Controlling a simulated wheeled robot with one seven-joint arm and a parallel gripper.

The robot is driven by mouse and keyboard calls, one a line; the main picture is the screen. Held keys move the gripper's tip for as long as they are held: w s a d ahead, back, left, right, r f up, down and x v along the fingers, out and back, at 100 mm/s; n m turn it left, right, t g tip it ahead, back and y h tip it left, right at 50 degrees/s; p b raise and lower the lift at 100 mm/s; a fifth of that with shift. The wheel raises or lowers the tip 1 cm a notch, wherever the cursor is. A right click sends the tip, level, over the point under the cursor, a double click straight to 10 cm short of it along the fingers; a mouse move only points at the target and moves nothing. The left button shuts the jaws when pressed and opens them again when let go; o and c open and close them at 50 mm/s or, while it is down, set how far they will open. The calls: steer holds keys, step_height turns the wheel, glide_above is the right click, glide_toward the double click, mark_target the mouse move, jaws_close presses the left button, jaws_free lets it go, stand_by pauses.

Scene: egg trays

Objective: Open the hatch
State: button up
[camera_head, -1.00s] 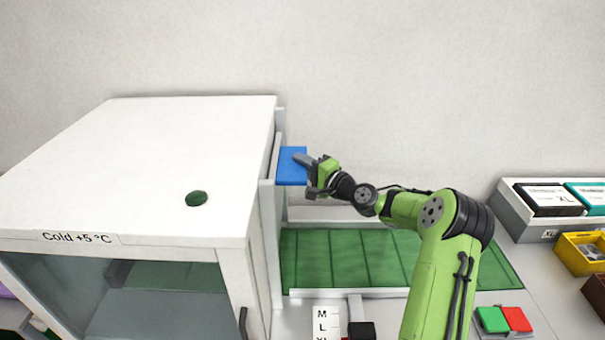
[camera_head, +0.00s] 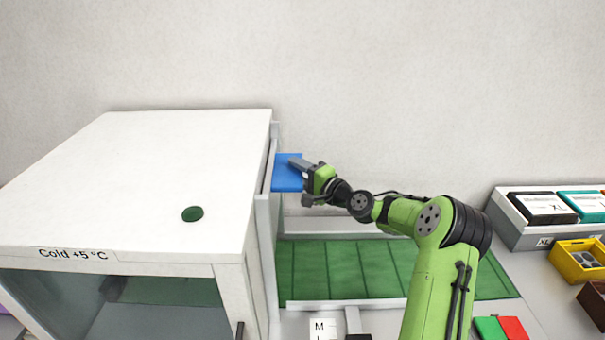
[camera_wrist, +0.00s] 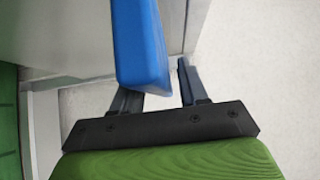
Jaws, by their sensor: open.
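The white cold box (camera_head: 130,170), labelled "Cold +5 °C", stands at the left. On its right side is an upright pale frame (camera_head: 268,240) with a blue slab (camera_head: 286,174) sticking out near its top, which appears to be part of the hatch. My gripper (camera_head: 300,165) is at the slab's right edge. In the wrist view the blue slab (camera_wrist: 142,45) reaches down between my open fingers, overlapping the left one; the right finger stands apart from it. Whether the left finger touches the slab cannot be told. The opening behind the slab is hidden.
A green conveyor (camera_head: 340,268) runs right from the frame, below my arm. Green (camera_head: 489,328) and red (camera_head: 514,327) buttons are at its front. A grey rack (camera_head: 515,232) and a yellow bin (camera_head: 578,262) stand at the right. The wall behind is bare.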

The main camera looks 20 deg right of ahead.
steer(key=b+v, duration=0.3)
steer(key=v, duration=1.2)
steer(key=shift+s, duration=0.35)
steer(key=shift+d, duration=0.15)
